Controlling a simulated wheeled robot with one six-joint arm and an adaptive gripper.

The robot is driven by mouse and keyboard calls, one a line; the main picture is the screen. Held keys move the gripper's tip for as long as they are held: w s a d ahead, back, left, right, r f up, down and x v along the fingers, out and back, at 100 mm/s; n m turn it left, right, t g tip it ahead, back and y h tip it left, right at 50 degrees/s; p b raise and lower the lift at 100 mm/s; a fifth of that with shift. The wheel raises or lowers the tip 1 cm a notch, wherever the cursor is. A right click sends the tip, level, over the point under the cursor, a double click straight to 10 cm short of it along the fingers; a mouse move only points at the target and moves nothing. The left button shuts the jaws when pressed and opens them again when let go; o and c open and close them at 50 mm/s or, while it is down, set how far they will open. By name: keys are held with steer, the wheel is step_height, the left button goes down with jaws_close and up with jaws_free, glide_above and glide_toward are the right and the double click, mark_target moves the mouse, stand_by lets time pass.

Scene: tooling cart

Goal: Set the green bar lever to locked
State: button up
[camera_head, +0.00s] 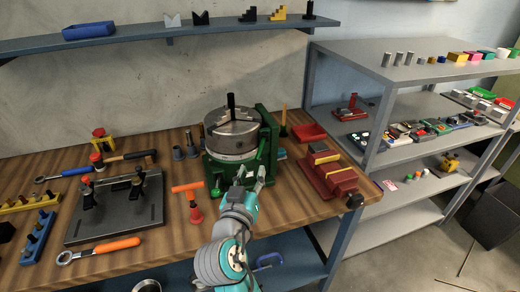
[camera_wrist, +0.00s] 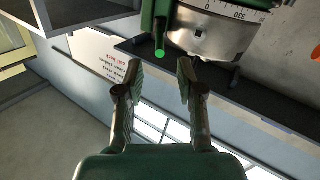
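A dark green bar lever with a bright green tip (camera_wrist: 159,46) hangs into the top of the wrist view, ahead of my gripper and roughly in line with the gap between its fingers. A green bar (camera_head: 261,153) shows on the right side of the green rotary fixture in the head view, just beyond my gripper (camera_head: 252,180). My gripper is open and empty; both fingers also show in the wrist view (camera_wrist: 161,75), apart from the lever. The fixture's grey graduated drum (camera_head: 232,137) also shows in the wrist view (camera_wrist: 212,35). No locked marking is readable.
A red vise (camera_head: 328,172) stands right of the fixture. A dark plate (camera_head: 115,215) lies farther left. The tabletop in front of the vise is clear.

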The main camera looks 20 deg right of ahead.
mark_target(260, 148)
steer(key=x, duration=1)
steer(key=shift+w+d, duration=0.2)
steer(key=shift+w, duration=0.15)
jaws_close()
